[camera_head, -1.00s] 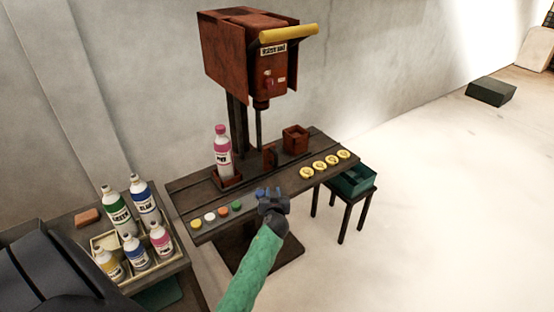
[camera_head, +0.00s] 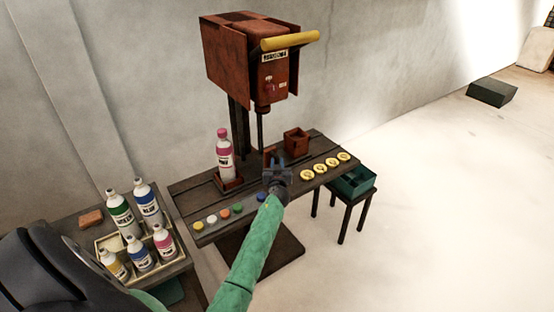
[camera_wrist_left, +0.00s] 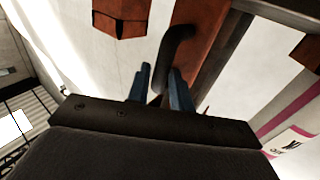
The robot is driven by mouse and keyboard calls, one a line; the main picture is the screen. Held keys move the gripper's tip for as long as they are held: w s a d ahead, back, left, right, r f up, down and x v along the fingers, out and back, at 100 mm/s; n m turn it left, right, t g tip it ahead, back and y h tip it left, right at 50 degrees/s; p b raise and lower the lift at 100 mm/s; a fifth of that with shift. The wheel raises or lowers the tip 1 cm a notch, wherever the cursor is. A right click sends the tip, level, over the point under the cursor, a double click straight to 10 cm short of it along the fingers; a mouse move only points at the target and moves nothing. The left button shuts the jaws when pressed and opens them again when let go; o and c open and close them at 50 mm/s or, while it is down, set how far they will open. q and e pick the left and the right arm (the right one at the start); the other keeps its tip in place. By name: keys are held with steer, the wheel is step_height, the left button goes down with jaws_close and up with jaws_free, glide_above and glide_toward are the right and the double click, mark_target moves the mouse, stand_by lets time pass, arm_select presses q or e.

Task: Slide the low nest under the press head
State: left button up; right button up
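The rust-red press head (camera_head: 264,106) hangs over a dark workbench (camera_head: 205,203). A low rust-red nest (camera_head: 230,184) on the left of the bench holds an upright white bottle with a pink cap (camera_head: 224,155). A taller open red nest (camera_head: 296,139) sits to the right. My left gripper (camera_head: 279,162) is at the bench's middle, before a small red piece (camera_head: 269,153). In the left wrist view, its blue fingers (camera_wrist_left: 160,86) are apart on either side of a dark curved handle (camera_wrist_left: 175,48) on a red-brown part. Contact cannot be told. My right gripper is not in view.
Coloured buttons (camera_head: 224,213) line the bench's front left, and several yellow discs (camera_head: 319,169) its front right. A crate (camera_head: 111,243) of bottles stands at left. A green bin (camera_head: 354,182) rests on a stool at right.

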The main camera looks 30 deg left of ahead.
arm_select(q)
steer(key=shift+x, duration=0.8)
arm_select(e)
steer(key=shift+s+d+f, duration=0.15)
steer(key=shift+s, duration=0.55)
arm_select(q)
steer(key=shift+c, duration=0.2)
jaws_close()
